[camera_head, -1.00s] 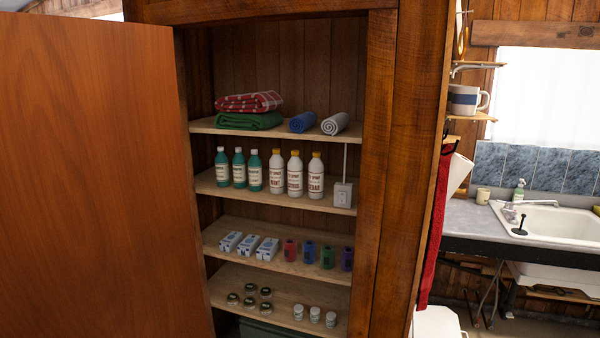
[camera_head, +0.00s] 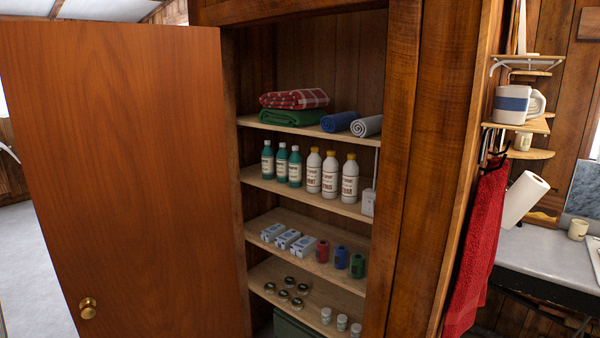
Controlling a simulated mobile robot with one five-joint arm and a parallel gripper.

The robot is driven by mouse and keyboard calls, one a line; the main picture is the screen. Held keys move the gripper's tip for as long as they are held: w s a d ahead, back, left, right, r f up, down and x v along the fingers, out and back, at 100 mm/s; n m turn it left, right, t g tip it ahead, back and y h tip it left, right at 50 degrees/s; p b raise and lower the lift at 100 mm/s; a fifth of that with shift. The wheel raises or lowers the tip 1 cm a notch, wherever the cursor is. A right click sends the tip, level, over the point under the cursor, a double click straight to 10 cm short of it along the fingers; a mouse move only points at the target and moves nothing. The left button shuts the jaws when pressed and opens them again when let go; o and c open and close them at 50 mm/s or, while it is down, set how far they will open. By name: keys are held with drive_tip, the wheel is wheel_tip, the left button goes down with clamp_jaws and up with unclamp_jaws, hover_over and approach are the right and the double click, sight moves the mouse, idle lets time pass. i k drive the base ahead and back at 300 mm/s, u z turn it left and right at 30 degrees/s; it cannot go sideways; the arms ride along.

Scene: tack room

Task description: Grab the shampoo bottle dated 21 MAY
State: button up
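Several bottles stand upright in a row on the second shelf of an open wooden cabinet. On the left are three green bottles with white caps (camera_head: 281,164). On the right are three white bottles with yellow caps (camera_head: 330,174), with dark print on their labels. The print is too small to read, so I cannot tell which bottle is the shampoo or which carries the date 21 MAY. My gripper is not in view.
The cabinet door (camera_head: 130,180) stands open on the left. Folded cloths (camera_head: 292,117) and rolled towels (camera_head: 340,121) lie on the shelf above. Small boxes (camera_head: 287,239) and jars (camera_head: 292,290) fill lower shelves. A red towel (camera_head: 475,250) hangs right of the cabinet.

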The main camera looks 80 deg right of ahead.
sight(295, 162)
drive_tip(key=z, duration=1.25)
drive_tip(key=i, duration=0.75)
drive_tip(key=z, duration=0.05)
